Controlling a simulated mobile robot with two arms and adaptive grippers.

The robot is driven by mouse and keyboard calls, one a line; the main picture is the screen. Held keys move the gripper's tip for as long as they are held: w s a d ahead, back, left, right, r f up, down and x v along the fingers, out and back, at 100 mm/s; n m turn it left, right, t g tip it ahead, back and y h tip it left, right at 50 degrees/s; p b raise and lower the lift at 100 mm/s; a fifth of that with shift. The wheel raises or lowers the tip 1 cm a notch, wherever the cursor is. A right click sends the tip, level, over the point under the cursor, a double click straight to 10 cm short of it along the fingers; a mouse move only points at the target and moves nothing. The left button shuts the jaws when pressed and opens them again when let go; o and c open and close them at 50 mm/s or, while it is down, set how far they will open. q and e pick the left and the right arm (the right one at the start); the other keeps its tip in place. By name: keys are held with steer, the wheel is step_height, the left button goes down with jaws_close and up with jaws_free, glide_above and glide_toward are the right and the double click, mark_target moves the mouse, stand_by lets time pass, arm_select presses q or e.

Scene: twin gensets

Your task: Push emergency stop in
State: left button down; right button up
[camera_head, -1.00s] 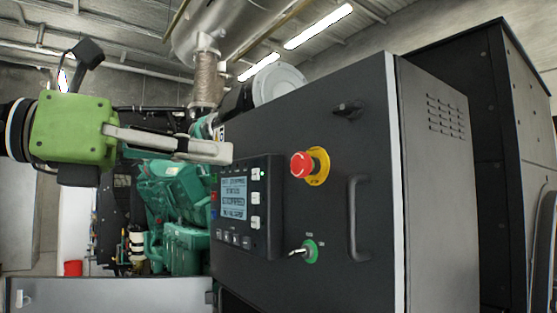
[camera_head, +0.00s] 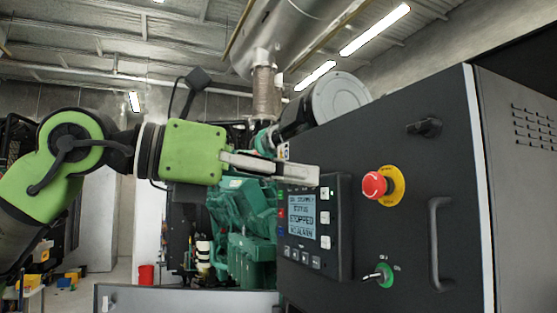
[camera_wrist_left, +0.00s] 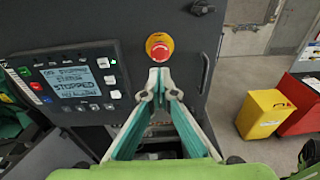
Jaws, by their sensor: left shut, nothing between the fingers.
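The emergency stop is a red mushroom button (camera_head: 375,185) on a yellow collar, on the dark front panel of the control cabinet (camera_head: 400,150). It also shows in the left wrist view (camera_wrist_left: 159,47), straight beyond the fingertips. My left gripper (camera_head: 318,175) comes in from the left, its fingers closed together and empty, pointing at the button. In the head view a gap shows between its tips and the button. In the left wrist view the tips (camera_wrist_left: 159,72) appear just below the button. My right gripper is in neither view.
A control display (camera_head: 315,225) reading "STOPPED" sits left of the button. A key switch (camera_head: 380,275) is below it, a vertical handle (camera_head: 437,243) to its right and a black knob (camera_head: 425,127) above. Yellow (camera_wrist_left: 264,113) and red bins stand on the floor at right.

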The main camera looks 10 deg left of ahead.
mark_target(367, 185)
arm_select(q)
steer(key=p+x, duration=0.3)
steer(key=x, duration=0.5)
steer(key=shift+w+d, duration=0.2)
steer(key=shift+d, duration=0.05)
